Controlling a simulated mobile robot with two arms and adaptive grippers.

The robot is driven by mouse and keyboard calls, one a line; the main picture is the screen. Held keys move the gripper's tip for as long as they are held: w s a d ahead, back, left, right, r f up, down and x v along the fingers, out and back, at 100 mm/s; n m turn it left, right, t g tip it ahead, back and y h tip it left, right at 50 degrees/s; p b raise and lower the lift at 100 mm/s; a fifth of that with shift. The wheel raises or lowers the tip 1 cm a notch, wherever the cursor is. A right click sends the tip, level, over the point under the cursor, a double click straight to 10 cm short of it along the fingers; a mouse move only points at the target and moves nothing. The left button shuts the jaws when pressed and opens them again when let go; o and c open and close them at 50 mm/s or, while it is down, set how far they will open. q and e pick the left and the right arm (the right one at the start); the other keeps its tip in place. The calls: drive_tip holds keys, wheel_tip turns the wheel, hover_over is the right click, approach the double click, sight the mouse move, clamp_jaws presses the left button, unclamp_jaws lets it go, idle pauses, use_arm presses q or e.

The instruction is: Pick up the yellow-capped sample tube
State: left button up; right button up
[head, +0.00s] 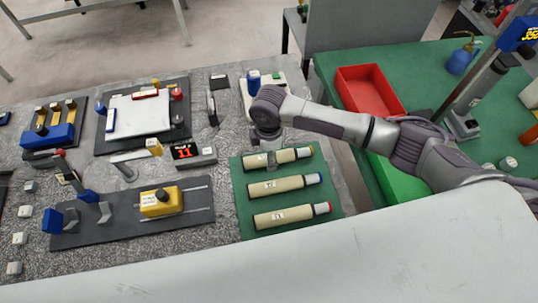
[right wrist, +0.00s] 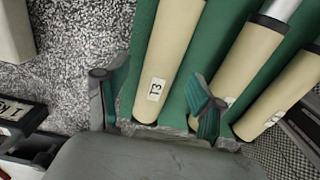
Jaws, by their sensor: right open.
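Three beige tubes lie side by side on a green mat (head: 240,205) in the head view. The yellow-capped sample tube (head: 291,156) is the farthest one. The blue-capped tube (head: 284,185) and red-capped tube (head: 290,215) lie nearer. My right gripper (head: 267,158) is at the left end of the yellow-capped tube, partly hiding it. In the right wrist view my gripper (right wrist: 158,100) is open, its fingers on either side of the end of a tube labelled T3 (right wrist: 172,50). That tube's cap is out of this view, and contact is unclear. My left gripper is not in view.
A yellow block (head: 160,201) sits on a dark board left of the mat. A small red display (head: 186,151) and a white board (head: 138,113) stand farther back. A red bin (head: 368,90) is on the green table at right.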

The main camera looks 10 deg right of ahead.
drive_tip(key=shift+f, duration=0.8)
clamp_jaws()
drive_tip(key=shift+r, duration=0.1)
